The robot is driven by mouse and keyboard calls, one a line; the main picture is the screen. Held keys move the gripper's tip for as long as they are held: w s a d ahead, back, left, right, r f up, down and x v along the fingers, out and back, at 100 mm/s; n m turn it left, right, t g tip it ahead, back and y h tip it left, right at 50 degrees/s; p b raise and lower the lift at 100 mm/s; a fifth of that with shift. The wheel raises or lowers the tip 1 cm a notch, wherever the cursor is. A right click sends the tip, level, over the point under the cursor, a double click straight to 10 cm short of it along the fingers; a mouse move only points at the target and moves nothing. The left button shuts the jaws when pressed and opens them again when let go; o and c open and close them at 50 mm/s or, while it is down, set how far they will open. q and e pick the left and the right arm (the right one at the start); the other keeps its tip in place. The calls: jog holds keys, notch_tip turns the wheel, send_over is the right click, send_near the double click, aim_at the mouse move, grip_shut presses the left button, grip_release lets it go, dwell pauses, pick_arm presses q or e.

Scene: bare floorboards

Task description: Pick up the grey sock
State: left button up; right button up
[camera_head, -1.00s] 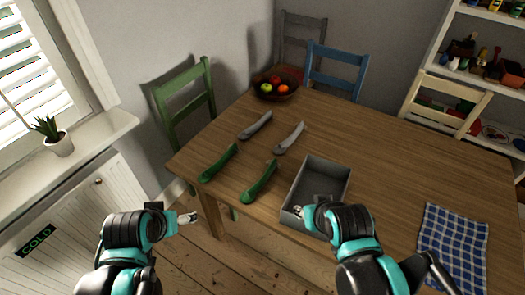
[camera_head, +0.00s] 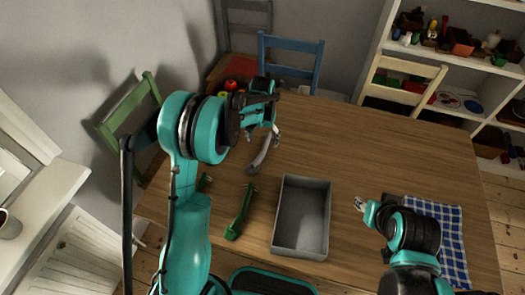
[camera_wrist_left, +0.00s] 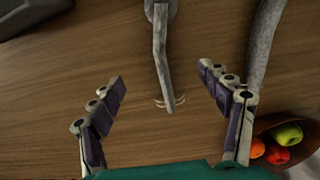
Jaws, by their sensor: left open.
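A long, narrow grey item (camera_head: 264,157), perhaps the grey sock, lies on the wooden table. In the left wrist view it (camera_wrist_left: 160,55) runs down between the fingers, its wide end at the top edge. A second long grey item (camera_wrist_left: 265,40) lies to its right there; in the head view my arm hides it. My left gripper (camera_head: 262,133) is open and empty above the first grey item; its fingers (camera_wrist_left: 168,105) stand apart either side of its narrow end. My right gripper (camera_head: 361,204) is over the table right of the grey tray; its jaws are too small to judge.
The open grey tray (camera_head: 322,222) stands empty. A green item (camera_head: 240,212) lies left of it; another (camera_head: 205,182) is mostly hidden by my arm. A fruit bowl (camera_wrist_left: 275,130) is close to the left gripper. A checked cloth (camera_head: 450,245) lies right; chairs surround the table.

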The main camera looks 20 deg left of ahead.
aim_at(263, 152)
pick_arm(q)
notch_tip(263, 152, down, 3)
jog(key=shift+w+f+b, duration=0.1)
jog(key=shift+w+b, duration=0.05)
jog(key=shift+b, duration=0.4)
jog(key=f, duration=0.1)
jog(key=f+b, duration=0.1)
jog(key=f, duration=0.1)
jog(key=f+b, duration=0.1)
jog(key=f, duration=0.1)
jog(key=shift+w, duration=0.35)
jog(key=shift+r, duration=0.15)
jog(key=c, duration=1)
